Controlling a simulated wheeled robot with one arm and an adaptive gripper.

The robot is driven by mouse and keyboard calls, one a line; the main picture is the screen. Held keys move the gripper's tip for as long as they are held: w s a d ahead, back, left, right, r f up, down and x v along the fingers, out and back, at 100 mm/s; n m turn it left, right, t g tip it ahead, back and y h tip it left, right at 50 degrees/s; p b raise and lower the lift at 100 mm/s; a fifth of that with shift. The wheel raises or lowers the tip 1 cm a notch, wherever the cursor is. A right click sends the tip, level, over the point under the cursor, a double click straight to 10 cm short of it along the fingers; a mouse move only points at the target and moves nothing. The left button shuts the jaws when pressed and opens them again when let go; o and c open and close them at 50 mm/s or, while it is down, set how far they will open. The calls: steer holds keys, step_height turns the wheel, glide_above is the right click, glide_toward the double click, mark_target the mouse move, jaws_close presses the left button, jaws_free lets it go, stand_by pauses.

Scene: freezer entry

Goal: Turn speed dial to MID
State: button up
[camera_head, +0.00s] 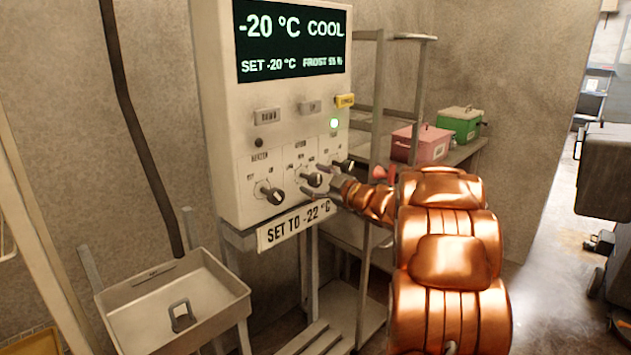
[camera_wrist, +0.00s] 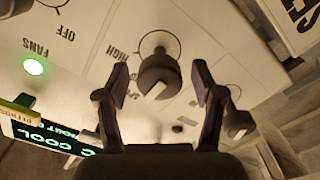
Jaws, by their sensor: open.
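The control panel (camera_head: 225,120) is a pale box on the wall with a display and a row of three dark dials. The middle dial (camera_head: 311,179) is the speed dial, partly covered by my gripper in the head view. In the wrist view, the speed dial (camera_wrist: 158,73) has a notched grip and a "HIGH" label beside it; other labels are partly hidden, so its setting is unclear. My gripper (camera_head: 318,182) is open at this dial. In the wrist view, my gripper (camera_wrist: 159,70) has one finger on each side of the knob, with gaps visible.
The left dial (camera_head: 271,193) and right dial (camera_head: 344,165) sit close by. A "SET TO -22 °C" sign (camera_head: 296,228) hangs below. A metal tray (camera_head: 222,280) stands lower left. Pink (camera_head: 421,143) and green (camera_head: 459,125) boxes sit on a shelf at right.

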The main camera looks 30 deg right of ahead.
steer(key=v, duration=1.2)
stand_by(0.4)
steer(key=s+a+f+m+g+h+p, duration=0.1)
steer(key=s+a+f+m+g+p, duration=0.1)
steer(key=s+a+g, duration=0.4)
steer(key=s+a+f+m+g+h+p, duration=0.1)
steer(key=s+a+f+m+g+p, duration=0.2)
steer(key=s+a, duration=1.1)
steer(key=s+a+f+m+g+h+p, duration=0.2)
steer(key=s+a+m+g, duration=0.3)
steer(key=s+a+g, duration=0.5)
steer(key=s, duration=0.6)
steer(key=shift+a+f+p, duration=0.3)
steer(key=shift+a+f, duration=0.1)
